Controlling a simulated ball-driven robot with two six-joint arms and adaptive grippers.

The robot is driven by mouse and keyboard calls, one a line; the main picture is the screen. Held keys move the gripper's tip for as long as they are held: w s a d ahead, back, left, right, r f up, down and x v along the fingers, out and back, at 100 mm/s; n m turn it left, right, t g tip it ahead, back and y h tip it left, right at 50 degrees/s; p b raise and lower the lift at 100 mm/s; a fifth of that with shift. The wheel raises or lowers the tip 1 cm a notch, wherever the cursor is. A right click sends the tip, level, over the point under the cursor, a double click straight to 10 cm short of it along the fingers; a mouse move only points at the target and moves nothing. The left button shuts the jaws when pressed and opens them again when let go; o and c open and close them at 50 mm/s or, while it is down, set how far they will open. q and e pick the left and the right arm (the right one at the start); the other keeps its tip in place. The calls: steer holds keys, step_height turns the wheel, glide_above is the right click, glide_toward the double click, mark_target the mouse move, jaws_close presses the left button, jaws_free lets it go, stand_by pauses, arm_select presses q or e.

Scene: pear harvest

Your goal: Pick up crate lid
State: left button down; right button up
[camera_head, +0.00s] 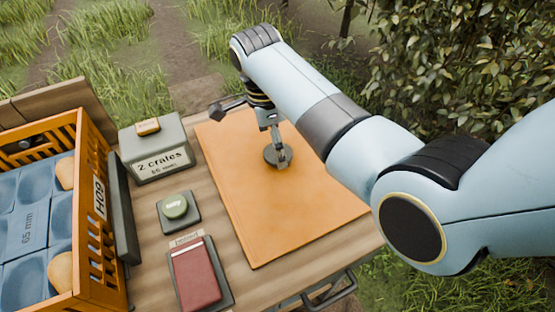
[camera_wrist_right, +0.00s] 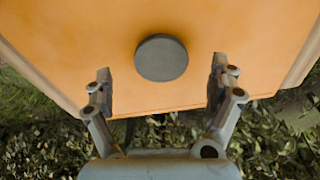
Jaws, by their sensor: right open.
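The crate lid (camera_head: 240,200) is a flat orange panel lying on the wooden table. A dark round knob (camera_wrist_right: 162,58) stands out from its face. The knob also shows in the head view (camera_head: 271,156), partly covered by my fingers. My right gripper (camera_head: 280,150) is above the lid at the knob. In the right wrist view my right gripper (camera_wrist_right: 161,88) is open and empty, with one finger to each side of the knob and apart from it. My left gripper is not in view.
An orange crate (camera_head: 93,262) with blue cups and a few pears stands at the left. Leafy bushes (camera_head: 460,60) rise behind my right arm.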

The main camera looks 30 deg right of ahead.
steer(key=f, duration=0.3)
steer(key=shift+d+f, duration=0.15)
steer(key=shift+d, duration=0.2)
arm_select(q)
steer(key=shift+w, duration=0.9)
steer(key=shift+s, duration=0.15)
arm_select(e)
steer(key=shift+c, duration=0.5)
steer(key=c, duration=1.3)
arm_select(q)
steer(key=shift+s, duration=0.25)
arm_select(e)
steer(key=shift+c, duration=0.7)
steer(key=shift+r, duration=0.2)
